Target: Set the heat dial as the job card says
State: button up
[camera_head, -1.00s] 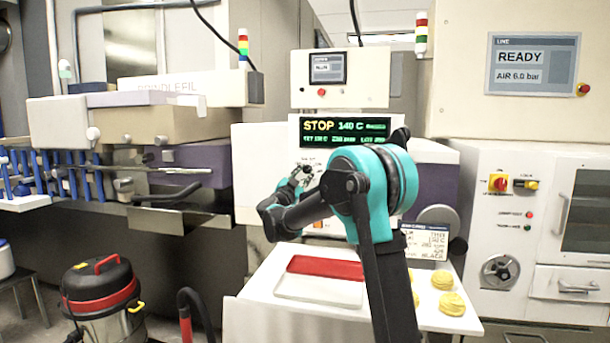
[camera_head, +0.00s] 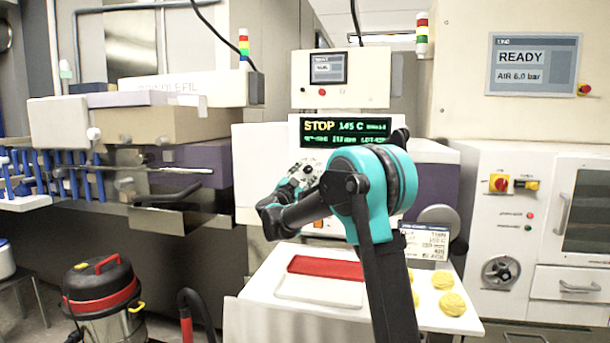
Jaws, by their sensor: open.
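The machine's green-on-black display (camera_head: 345,132) reads STOP and what looks like 145 C; its smaller line is too blurred to read. My gripper (camera_head: 308,172) is at the white control panel just below the display, at the upper left of the panel. The heat dial is hidden behind my gripper and arm, so contact with it cannot be made out. The jaws are small in view and look open. The job card (camera_head: 425,243) stands at the right behind my arm; its text is too small to read surely.
A white table (camera_head: 255,290) in front holds a red and white tray (camera_head: 320,288) and several yellow round pieces (camera_head: 443,279). A black and red vacuum (camera_head: 100,290) stands at lower left. The right cabinet's screen (camera_head: 533,64) reads READY, AIR 6.0 bar.

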jog(key=shift+s+a, duration=0.1)
jog(key=v, duration=1.1)
jog(key=shift+s+a+f, duration=0.15)
jog(key=shift+s+f, duration=0.05)
jog(key=shift+s, duration=0.15)
